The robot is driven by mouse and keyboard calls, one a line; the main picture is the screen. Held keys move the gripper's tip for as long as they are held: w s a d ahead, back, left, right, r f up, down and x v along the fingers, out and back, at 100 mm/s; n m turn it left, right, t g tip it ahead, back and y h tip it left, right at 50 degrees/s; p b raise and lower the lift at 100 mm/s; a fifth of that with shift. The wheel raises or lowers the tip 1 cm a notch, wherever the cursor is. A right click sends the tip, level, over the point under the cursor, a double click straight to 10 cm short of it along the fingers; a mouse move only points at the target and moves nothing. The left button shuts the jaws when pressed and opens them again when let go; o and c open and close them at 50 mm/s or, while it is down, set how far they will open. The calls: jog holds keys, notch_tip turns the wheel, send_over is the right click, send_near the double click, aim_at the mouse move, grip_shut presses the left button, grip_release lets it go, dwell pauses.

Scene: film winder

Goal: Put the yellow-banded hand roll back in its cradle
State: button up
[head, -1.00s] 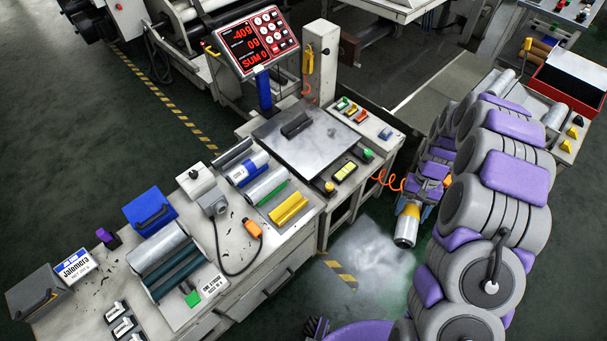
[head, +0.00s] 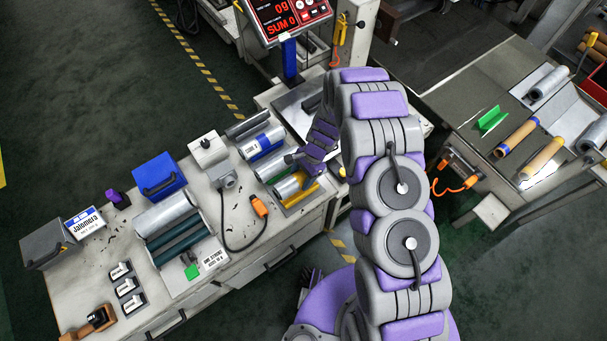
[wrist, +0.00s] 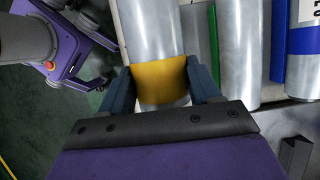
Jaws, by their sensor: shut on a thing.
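The yellow-banded hand roll is a silver cylinder with a yellow band. In the head view its near end (head: 289,186) shows at the yellow cradle (head: 301,198) on the left bench. In the wrist view the roll (wrist: 149,28) runs away from me, lengthwise up the picture. My gripper (wrist: 166,84) is shut on its yellow band, one finger on each side. In the head view my gripper (head: 302,166) is partly hidden by my arm. I cannot tell whether the roll touches the cradle or hangs just above it.
A silver roll (wrist: 240,50) by a green cradle (wrist: 213,30) lies close to the right of the held roll, with a blue cradle (wrist: 285,42) beyond. An orange-ended cable (head: 259,206) lies left on the bench. The floor at left is clear.

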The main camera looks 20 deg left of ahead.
jog(key=shift+a+f, duration=0.25)
jog(key=shift+f, duration=0.05)
notch_tip(320, 180, down, 4)
jog(key=shift+a+f+b, duration=0.1)
jog(key=shift+b, duration=1)
jog(key=shift+d+f, duration=0.3)
jog(key=shift+f, duration=0.4)
jog(key=shift+a, duration=0.35)
jog(key=o, duration=0.9)
jog(key=shift+a+f, duration=0.1)
jog(key=shift+a, duration=0.05)
jog(key=o, duration=0.4)
jog(key=shift+d, duration=0.25)
